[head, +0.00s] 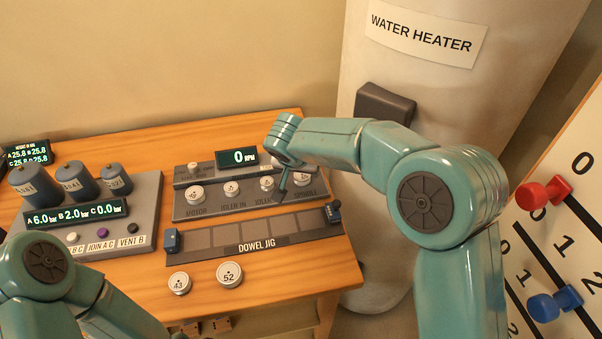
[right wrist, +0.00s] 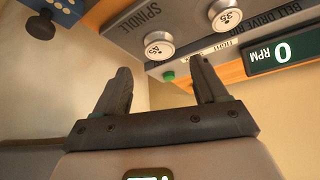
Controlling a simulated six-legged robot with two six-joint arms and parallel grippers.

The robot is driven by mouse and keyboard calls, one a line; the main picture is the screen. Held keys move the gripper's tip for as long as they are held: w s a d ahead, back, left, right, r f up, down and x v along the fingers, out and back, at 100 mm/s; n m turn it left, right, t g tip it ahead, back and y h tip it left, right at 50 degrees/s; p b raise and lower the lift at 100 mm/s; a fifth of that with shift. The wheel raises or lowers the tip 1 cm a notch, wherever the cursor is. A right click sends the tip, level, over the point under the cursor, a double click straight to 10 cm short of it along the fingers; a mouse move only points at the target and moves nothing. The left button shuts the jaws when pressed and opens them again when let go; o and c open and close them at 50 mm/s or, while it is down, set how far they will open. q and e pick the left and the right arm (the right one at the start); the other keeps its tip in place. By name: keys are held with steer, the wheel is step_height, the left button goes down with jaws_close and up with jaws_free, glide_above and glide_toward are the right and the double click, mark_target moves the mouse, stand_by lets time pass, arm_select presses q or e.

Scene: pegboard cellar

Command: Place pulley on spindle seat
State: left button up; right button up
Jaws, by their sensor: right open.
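The belt drive rig (head: 215,208) stands on the bench with silver, numbered pulleys along its row of seats. In the right wrist view a pulley (right wrist: 158,45) sits at the seat by the SPINDLE label (right wrist: 140,14), and another pulley (right wrist: 227,18) sits beside it. Two loose pulleys, marked 43 (head: 179,283) and 52 (head: 229,274), lie on the bench in front. My right gripper (head: 283,187) is over the right part of the rig. Its fingers (right wrist: 160,80) are open, with nothing between them. My left gripper is out of view.
The dowel jig (head: 256,249) lies between the rig and the loose pulleys, with blue end blocks. A unit with dark cylinders (head: 150,190) stands at left. The 0 RPM display (head: 238,158) is behind the pulleys. The water heater (head: 445,95) rises behind the bench's right end.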

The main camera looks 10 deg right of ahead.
steer(key=v, duration=0.6)
steer(key=shift+r, duration=0.15)
